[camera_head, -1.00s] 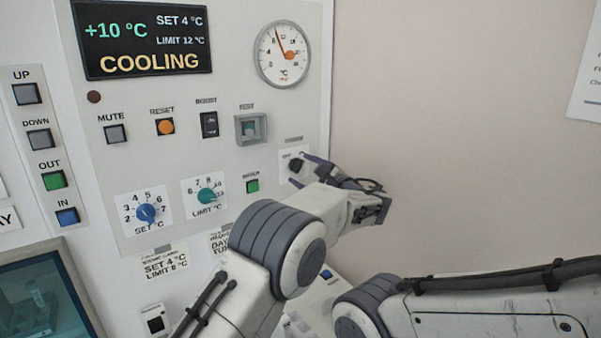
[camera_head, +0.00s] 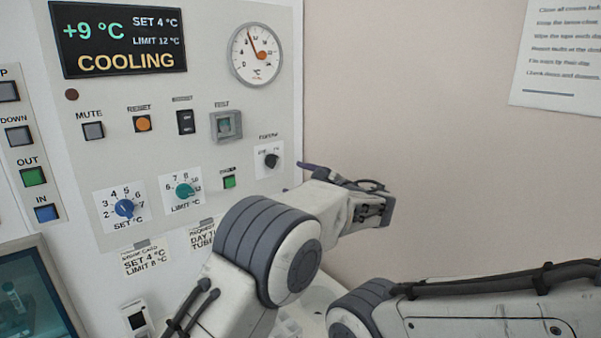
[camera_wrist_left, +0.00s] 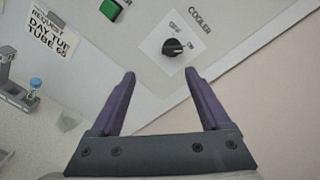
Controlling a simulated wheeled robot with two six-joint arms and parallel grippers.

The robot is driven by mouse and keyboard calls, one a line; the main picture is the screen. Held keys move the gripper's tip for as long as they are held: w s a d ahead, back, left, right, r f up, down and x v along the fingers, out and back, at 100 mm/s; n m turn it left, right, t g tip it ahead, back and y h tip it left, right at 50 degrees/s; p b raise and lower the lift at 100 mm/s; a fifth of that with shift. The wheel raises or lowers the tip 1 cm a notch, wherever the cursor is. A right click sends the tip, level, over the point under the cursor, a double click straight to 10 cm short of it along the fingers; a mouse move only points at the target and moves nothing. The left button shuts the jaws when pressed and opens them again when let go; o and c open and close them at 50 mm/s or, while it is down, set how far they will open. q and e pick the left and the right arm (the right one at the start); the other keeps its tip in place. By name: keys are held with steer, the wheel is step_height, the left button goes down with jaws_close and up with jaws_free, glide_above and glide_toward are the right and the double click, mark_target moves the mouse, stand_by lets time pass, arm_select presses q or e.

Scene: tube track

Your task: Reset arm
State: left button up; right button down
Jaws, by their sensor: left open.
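My left gripper (camera_head: 305,173) is in front of the panel's lower right corner, with its fingers partly hidden by my wrist in the head view. In the left wrist view its two purple fingers (camera_wrist_left: 159,74) are spread with nothing between them. The black COOLER knob (camera_head: 271,160) sits on a white OFF/ON plate up and left of the fingers. In the left wrist view the knob (camera_wrist_left: 173,48) lies beyond the fingertips, apart from them. My right arm's link shows at the lower right; its gripper is out of view.
The control panel (camera_head: 210,65) has a display (camera_head: 122,40) reading +9 °C COOLING, a gauge (camera_head: 256,54), buttons and dials. A screen (camera_head: 35,290) stands at lower left. A paper notice (camera_head: 556,55) hangs on the bare wall at right. A blue-capped tube (camera_wrist_left: 36,83) shows in the wrist view.

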arm_select(q)
steer(key=s+a+f+n+g+h, duration=0.2)
steer(key=s+f+n+g+h, duration=0.1)
steer(key=s, duration=1.2)
steer(key=s+a+f+n+g+h, duration=0.1)
steer(key=s+f+n+g+h, duration=0.3)
steer(key=s+f, duration=0.4)
steer(key=s+a+f+n+g+h, duration=0.2)
steer(key=s+f+n+g+h, duration=0.2)
steer(key=s, duration=1.8)
steer(key=shift+s+a+f+g+h, duration=0.4)
steer(key=shift+f+g, duration=0.4)
steer(key=shift+g, duration=0.4)
